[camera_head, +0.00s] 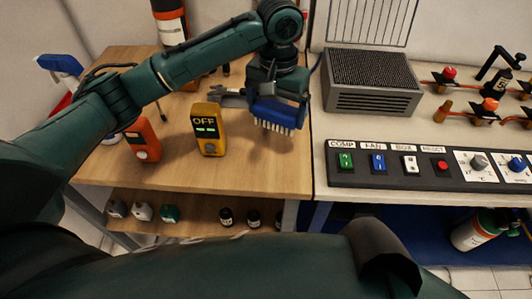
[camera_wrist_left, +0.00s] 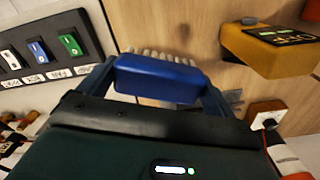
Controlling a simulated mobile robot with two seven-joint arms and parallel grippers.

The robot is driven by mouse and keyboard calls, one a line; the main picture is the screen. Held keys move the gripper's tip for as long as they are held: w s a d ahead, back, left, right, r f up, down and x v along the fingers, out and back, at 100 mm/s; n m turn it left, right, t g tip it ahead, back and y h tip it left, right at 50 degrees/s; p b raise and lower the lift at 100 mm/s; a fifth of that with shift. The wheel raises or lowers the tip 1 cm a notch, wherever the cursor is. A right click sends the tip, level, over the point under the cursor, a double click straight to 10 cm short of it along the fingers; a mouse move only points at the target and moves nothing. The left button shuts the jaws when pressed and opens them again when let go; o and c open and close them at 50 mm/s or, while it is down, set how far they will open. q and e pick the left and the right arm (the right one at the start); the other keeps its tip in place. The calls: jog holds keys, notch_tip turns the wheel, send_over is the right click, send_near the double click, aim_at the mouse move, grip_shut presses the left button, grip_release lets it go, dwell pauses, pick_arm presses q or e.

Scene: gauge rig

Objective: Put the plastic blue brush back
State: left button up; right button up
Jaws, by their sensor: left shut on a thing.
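The blue brush (camera_head: 277,112) has a blue plastic back and pale bristles that point down in the head view. My left gripper (camera_head: 279,92) is shut on it and holds it over the right part of the wooden table (camera_head: 250,170). The left wrist view shows the brush (camera_wrist_left: 160,80) between the two fingers of my left gripper (camera_wrist_left: 158,82), bristles on the far side. The gripper hides part of the brush back in the head view. My right gripper is not in view.
A yellow device (camera_head: 208,130) reading OFF stands left of the brush, and an orange device (camera_head: 143,140) farther left. A grey vented box (camera_head: 372,85) and a switch panel (camera_head: 425,165) are to the right. The table's front right is clear.

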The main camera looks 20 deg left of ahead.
pick_arm(q)
notch_tip(320, 180, down, 10)
dwell(0.5)
jog(key=o, duration=0.7)
jog(key=shift+f, duration=0.15)
jog(key=shift+r, duration=0.3)
notch_tip(320, 180, up, 12)
jog(key=shift+f, duration=0.1)
